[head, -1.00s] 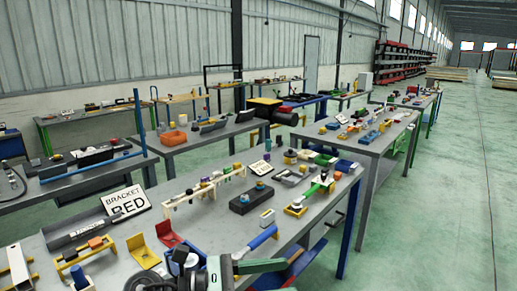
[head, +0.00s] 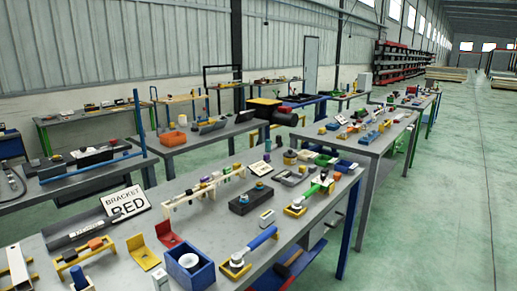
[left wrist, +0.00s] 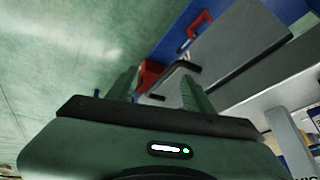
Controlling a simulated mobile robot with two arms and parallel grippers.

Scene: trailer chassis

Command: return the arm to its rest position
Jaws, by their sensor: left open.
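My left gripper (left wrist: 160,82) shows only in the left wrist view. Its two green fingers stand apart with nothing held between them. Past the fingers are a grey surface (left wrist: 235,55), a red handle-like part (left wrist: 200,24) and a small red block (left wrist: 150,74); I cannot tell how far away they are. Neither of my arms shows in the head view. My right gripper is in neither current view.
A grey workbench (head: 330,222) crosses the head view's foreground. It carries a blue bin (head: 203,276), a blue-handled tool (head: 262,238), a yellow bracket (head: 143,252) and a BRACKET BED sign (head: 125,202). Open green floor (head: 430,230) lies to the right.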

